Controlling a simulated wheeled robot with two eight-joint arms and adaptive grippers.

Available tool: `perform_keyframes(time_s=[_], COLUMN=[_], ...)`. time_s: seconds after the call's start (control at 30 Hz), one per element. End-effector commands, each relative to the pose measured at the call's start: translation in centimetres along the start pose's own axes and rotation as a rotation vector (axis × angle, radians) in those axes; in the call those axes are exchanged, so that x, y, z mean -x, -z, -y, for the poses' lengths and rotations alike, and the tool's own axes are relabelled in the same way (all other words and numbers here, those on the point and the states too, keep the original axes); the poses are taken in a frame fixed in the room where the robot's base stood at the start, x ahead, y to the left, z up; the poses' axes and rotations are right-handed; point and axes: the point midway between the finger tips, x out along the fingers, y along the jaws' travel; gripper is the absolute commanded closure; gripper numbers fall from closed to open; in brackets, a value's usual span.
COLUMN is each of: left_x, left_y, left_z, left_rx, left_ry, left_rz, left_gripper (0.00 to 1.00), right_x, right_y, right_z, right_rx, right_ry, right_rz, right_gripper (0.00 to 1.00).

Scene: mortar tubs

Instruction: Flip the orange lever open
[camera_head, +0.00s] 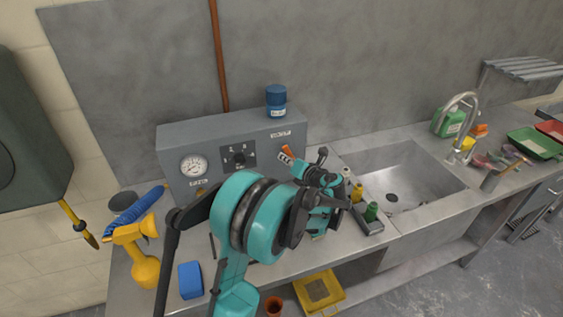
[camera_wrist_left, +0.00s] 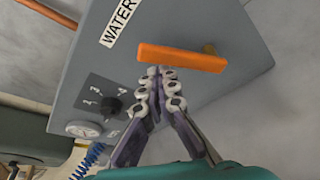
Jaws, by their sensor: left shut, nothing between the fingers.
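The orange lever (camera_wrist_left: 182,57) sits on the front face of a grey panel box (camera_wrist_left: 215,95), near a label reading WATER. In the left wrist view it lies almost level across the panel, just beyond my fingertips. In the head view a small part of the lever (camera_head: 286,151) shows at the panel's right side, beside my gripper. My left gripper (camera_wrist_left: 160,73) is shut and empty, its tips together right at the lever's lower edge. I cannot tell whether they touch it. In the head view the left gripper (camera_head: 288,158) is partly hidden by its own arm. My right gripper is not in view.
The panel carries a gauge (camera_head: 194,165) and a black knob (camera_head: 238,158), with a blue jar (camera_head: 276,101) on top. A sink (camera_head: 405,185) lies to the right. A yellow spray bottle (camera_head: 143,262) and a blue sponge (camera_head: 190,280) stand at the counter's left front.

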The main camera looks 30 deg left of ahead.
Motion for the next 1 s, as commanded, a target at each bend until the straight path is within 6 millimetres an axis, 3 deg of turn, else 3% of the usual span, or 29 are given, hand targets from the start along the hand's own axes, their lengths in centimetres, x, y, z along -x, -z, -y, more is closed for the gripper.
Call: perform_keyframes(time_s=[0.4, 1.0], left_x=[0.8, 1.2], left_y=[-2.2, -3.4], left_z=[0.8, 1.7], left_rx=[0.001, 0.001], left_ry=[0.002, 0.005], left_rz=[0.002, 0.007], left_gripper=[1.0, 1.0], right_x=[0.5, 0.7], right_y=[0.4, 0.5], right_z=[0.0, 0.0], right_rx=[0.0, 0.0], right_ry=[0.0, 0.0], right_rz=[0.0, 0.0], right_gripper=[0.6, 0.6])
